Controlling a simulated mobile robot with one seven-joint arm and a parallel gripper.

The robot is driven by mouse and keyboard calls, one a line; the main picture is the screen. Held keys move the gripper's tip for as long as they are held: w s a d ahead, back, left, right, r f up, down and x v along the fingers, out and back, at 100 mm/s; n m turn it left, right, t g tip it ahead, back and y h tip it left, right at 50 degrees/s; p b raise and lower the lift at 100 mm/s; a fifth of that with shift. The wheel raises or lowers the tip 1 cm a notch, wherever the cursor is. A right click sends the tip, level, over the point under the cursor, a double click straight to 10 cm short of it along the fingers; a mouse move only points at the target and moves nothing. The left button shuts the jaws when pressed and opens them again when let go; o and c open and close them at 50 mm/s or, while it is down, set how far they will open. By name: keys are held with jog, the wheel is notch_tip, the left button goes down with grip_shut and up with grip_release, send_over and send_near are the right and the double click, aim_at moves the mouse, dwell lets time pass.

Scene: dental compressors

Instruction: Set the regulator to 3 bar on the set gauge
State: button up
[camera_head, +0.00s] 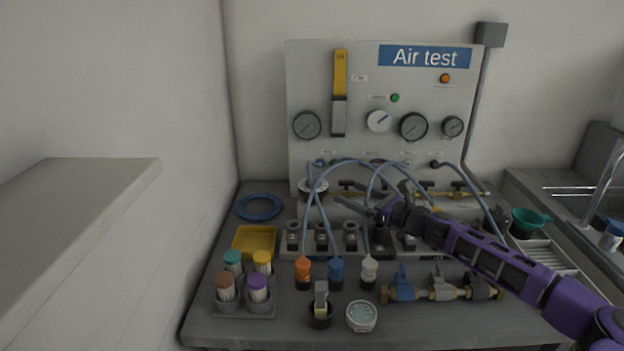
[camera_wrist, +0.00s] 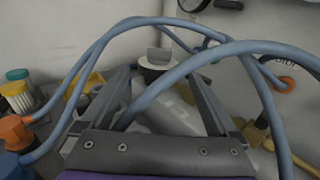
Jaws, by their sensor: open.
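The Air test panel (camera_head: 355,75) stands at the back with several round gauges, among them a left one (camera_head: 307,125), a large one (camera_head: 413,126) and a small right one (camera_head: 452,126). I cannot read their labels or values, nor tell which is the set gauge. A round white-and-dark part with a grey knob, possibly the regulator, stands below the left gauge (camera_head: 313,187). It also shows in the wrist view (camera_wrist: 157,66), beyond and between my fingertips, apart from them. My gripper (camera_head: 368,207) is open and empty among the hoses; its fingers also show in the wrist view (camera_wrist: 163,82).
Blue-grey hoses (camera_head: 345,164) arch around my gripper and cross the wrist view (camera_wrist: 150,100). A wall stands left.

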aim_at(315, 178)
jog(key=b+x, duration=0.1)
jog(key=x, duration=1.3)
jog(key=c, duration=1.4)
